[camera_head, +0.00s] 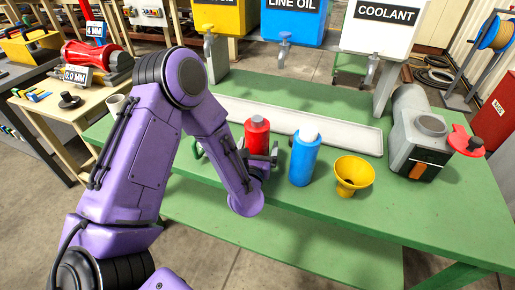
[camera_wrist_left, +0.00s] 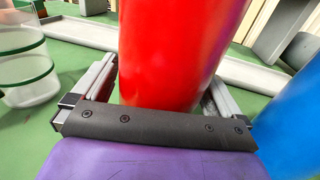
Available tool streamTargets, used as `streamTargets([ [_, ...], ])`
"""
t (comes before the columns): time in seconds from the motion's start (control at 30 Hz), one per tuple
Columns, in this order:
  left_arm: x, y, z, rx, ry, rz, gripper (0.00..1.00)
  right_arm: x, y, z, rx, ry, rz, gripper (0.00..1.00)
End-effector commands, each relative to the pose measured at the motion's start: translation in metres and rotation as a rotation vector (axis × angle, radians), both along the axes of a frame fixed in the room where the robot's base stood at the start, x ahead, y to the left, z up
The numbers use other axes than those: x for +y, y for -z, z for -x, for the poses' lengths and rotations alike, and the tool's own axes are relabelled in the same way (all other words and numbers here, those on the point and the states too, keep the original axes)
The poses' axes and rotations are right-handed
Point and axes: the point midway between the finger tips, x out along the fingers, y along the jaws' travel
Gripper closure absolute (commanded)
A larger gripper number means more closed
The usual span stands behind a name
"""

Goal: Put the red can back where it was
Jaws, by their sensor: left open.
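The red can (camera_head: 257,136) stands upright on the green table, left of a blue bottle. In the left wrist view the red can (camera_wrist_left: 168,50) fills the middle, between the two fingers of my left gripper (camera_wrist_left: 155,88). In the head view my left gripper (camera_head: 262,160) is at the can, low near the table, partly hidden by my purple arm. Its fingers are open, one on each side of the can. The can's base is hidden. My right gripper is not in view.
The blue bottle (camera_head: 304,158) stands close on the right; it also shows in the wrist view (camera_wrist_left: 292,125). A yellow funnel (camera_head: 353,175) and a grey machine (camera_head: 418,135) are farther right. A white tray (camera_head: 355,137) lies behind. A clear container (camera_wrist_left: 25,60) is at left.

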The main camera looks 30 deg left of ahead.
Motion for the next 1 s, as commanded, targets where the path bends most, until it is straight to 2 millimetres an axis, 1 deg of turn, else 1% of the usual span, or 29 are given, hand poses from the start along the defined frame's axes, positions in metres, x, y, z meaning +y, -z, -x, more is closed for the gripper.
streamTargets([
  [0.07,0.000,-0.007,0.000,0.000,0.001,-0.001,0.00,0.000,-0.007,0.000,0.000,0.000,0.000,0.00],
  [0.1,-0.004,-0.001,0.006,0.002,0.003,0.000,0.00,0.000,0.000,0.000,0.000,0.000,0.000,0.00],
  [0.17,-0.009,0.001,0.017,0.003,0.004,0.001,0.00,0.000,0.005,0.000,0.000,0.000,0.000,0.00],
  [0.3,-0.025,0.002,0.051,0.003,0.005,0.000,0.00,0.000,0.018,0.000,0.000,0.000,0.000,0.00],
  [0.43,-0.038,0.001,0.081,0.002,0.005,-0.001,0.00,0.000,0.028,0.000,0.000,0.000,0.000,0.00],
  [0.47,-0.040,-0.001,0.086,0.002,0.005,-0.001,0.00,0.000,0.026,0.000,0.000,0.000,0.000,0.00],
  [0.5,-0.044,-0.007,0.092,0.004,0.006,-0.005,0.00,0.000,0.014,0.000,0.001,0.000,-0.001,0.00],
  [0.6,-0.049,-0.006,0.104,0.003,0.003,-0.003,0.00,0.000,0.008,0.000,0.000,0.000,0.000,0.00],
  [0.73,-0.051,-0.004,0.110,0.001,0.001,0.000,0.00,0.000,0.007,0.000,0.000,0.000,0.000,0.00],
  [1.0,-0.050,-0.003,0.109,0.000,0.000,0.000,0.00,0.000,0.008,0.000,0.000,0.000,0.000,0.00],
])
